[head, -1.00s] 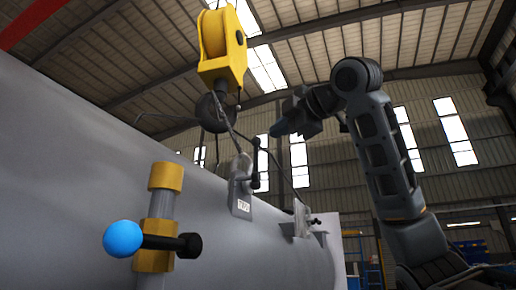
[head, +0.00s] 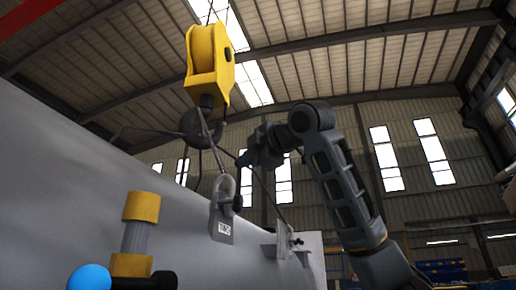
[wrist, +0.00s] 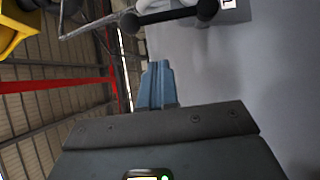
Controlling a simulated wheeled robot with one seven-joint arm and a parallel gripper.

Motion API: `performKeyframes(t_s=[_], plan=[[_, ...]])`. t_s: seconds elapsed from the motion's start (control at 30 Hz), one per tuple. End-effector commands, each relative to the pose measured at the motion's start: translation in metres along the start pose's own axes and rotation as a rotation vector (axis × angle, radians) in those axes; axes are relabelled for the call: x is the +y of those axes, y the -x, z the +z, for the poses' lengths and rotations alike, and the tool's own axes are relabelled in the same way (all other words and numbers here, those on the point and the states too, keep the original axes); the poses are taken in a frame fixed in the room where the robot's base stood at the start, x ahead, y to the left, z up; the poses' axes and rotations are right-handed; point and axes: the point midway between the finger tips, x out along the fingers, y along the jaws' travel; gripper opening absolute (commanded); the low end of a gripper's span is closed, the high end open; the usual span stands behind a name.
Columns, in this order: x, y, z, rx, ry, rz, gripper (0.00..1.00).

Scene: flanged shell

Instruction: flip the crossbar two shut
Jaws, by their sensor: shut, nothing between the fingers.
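A small black bar (head: 238,189) with knobbed ends stands beside a grey lifting shackle plate (head: 222,211) with a white label that seems to read TWO. I take this bar for crossbar two. In the wrist view a black bar (wrist: 178,14) with round ends lies across the top, next to a white label (wrist: 229,3). My gripper (head: 244,159) is just above and right of the bar in the head view. In the wrist view its blue fingers (wrist: 157,85) are together and empty, apart from the bar.
A large grey shell (head: 70,190) fills the left. A yellow hook block (head: 210,62) with slings hangs above the shackle. A yellow-collared post (head: 136,235) and a blue ball (head: 90,278) are in front. Another bracket (head: 290,245) stands farther along the shell.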

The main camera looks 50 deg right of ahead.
Motion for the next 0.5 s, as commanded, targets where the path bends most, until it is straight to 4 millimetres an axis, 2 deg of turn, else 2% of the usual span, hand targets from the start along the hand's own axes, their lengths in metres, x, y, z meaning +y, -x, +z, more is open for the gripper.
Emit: performKeyframes(t_s=[0.03, 0.17, 0.2, 0.5], plan=[[0.002, -0.011, 0.0, 0.0, -0.001, -0.004, 0.0], [0.002, -0.035, 0.0, -0.001, 0.0, -0.004, 0.0], [0.003, -0.04, 0.006, -0.002, -0.001, -0.003, 0.0], [0.0, -0.06, 0.027, 0.0, 0.0, -0.001, 0.0]])
